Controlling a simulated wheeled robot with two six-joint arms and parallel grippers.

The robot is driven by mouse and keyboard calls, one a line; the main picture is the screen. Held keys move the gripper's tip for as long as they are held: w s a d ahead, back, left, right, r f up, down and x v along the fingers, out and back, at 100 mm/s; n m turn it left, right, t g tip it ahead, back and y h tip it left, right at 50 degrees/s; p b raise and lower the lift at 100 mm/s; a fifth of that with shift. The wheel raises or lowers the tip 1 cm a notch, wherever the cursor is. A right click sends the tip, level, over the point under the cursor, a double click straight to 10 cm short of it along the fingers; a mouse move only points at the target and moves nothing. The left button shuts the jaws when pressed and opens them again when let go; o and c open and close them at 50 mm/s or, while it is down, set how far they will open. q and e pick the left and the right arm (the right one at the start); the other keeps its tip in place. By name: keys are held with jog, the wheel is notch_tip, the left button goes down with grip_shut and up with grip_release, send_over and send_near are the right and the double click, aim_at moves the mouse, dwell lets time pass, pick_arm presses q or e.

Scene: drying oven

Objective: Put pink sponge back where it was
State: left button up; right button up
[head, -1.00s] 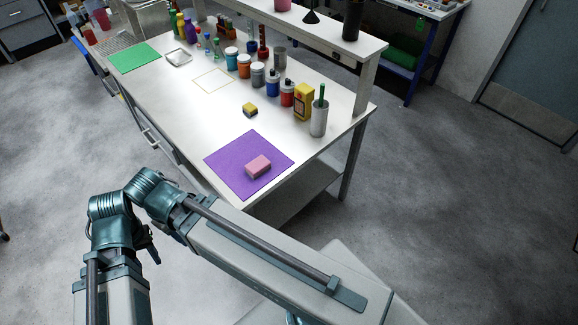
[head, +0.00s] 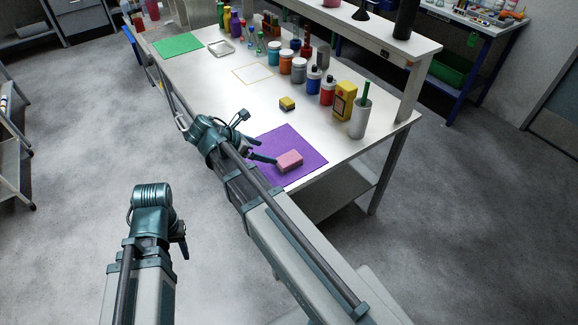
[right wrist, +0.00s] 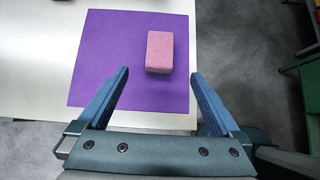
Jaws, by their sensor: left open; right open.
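The pink sponge (head: 289,161) lies on the purple mat (head: 308,148) at the near end of the white table. My right gripper (head: 257,138) is open and over the left part of the mat in the head view, beside the sponge. In the right wrist view the sponge (right wrist: 160,52) sits ahead of the open, empty jaws (right wrist: 160,73), near the fingertips and roughly centred between them. My left gripper (head: 180,238) is low at the left, away from the table, and only partly visible; it is open and shows nothing held.
A yellow-and-black sponge (head: 287,103) lies beyond the mat. A thin outlined rectangle (head: 253,74), a small tray (head: 221,48) and a green mat (head: 178,45) lie further back. The table's middle is fairly clear.

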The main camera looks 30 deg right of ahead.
jog(key=b, duration=0.5)
send_near(288, 158)
jog(key=x, duration=0.3)
jog(key=shift+s+d+f, duration=0.1)
jog(key=shift+d+f, duration=0.05)
jog(key=shift+f, duration=0.25)
jog(key=shift+d+f+b, duration=0.35)
jog(key=shift+d+b, duration=0.2)
jog(key=shift+d, duration=0.05)
jog(key=b+x, duration=0.3)
jog(key=x, duration=0.2)
jog(key=shift+d+f+b, duration=0.1)
jog(key=shift+f+b, duration=0.05)
jog(key=shift+b, duration=0.25)
